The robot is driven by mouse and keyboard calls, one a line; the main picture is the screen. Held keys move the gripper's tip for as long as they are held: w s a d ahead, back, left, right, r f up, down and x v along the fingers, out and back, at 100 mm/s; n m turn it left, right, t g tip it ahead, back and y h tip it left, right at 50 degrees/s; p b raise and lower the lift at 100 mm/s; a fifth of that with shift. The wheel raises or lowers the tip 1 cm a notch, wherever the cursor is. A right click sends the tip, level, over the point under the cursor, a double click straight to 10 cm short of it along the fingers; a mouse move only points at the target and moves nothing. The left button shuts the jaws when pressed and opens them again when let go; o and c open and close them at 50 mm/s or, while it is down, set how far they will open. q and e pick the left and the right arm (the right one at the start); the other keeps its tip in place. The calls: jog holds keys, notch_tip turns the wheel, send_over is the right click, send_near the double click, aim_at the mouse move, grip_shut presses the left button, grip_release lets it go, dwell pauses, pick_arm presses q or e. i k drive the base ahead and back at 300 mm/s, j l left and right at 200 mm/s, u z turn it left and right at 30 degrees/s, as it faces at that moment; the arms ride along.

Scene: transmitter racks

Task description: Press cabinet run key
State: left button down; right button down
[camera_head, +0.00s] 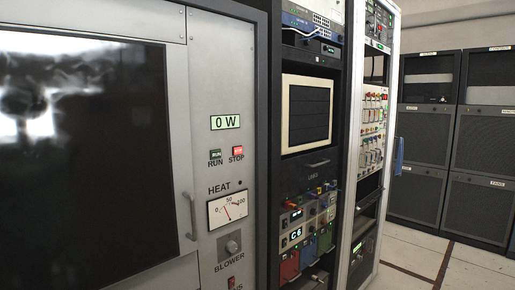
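The cabinet front (211,60) on the left is a light grey panel beside a large dark glossy window. The green run key (215,154) sits on this panel above the label "RUN". A red stop key (238,151) is just to its right, above the label "STOP" and looking brighter. A display (225,122) above the keys reads "0 W". Neither of my grippers is in view, and nothing covers the run key.
Below the keys are a heat meter (227,210) and a blower knob (232,246). A door handle (190,216) stands out left of them. Open equipment racks (343,130) stand to the right. Grey cabinets (424,135) line the back, with clear floor (420,258) in front.

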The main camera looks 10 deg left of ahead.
aim_at(217, 153)
jog(key=i+l, duration=0.4)
jog(key=i+l+u, duration=0.1)
jog(key=i+l, duration=0.3)
jog(key=l, duration=0.2)
